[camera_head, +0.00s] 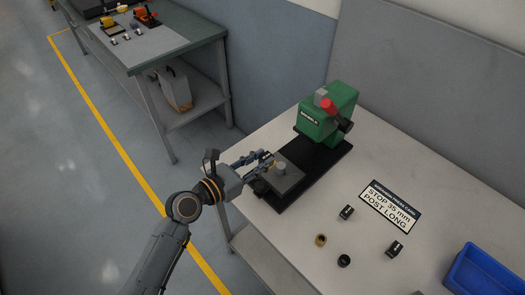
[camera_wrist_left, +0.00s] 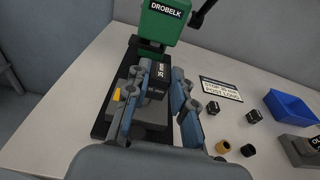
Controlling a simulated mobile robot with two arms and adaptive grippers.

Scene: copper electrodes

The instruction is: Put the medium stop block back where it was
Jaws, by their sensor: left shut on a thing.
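My left gripper (camera_head: 268,159) reaches in over the dark base of the green press. In the left wrist view its two fingers (camera_wrist_left: 159,98) are shut on a black stop block (camera_wrist_left: 161,73) with a white label that is too small to read surely. The held block is near the press's grey plate (camera_head: 287,180); I cannot tell whether it touches it. Two other black labelled blocks lie on the table, one nearer (camera_head: 394,249) and one farther (camera_head: 346,212). My right gripper is not in view.
The green press (camera_head: 328,115) with a red-knobbed lever stands at the back. A sign (camera_head: 390,206) reads "STOP 35 mm POST LONG". A brass ring (camera_head: 320,240), a black ring (camera_head: 344,260) and a blue bin (camera_head: 481,273) are to the right. Another bench (camera_head: 185,50) stands behind left.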

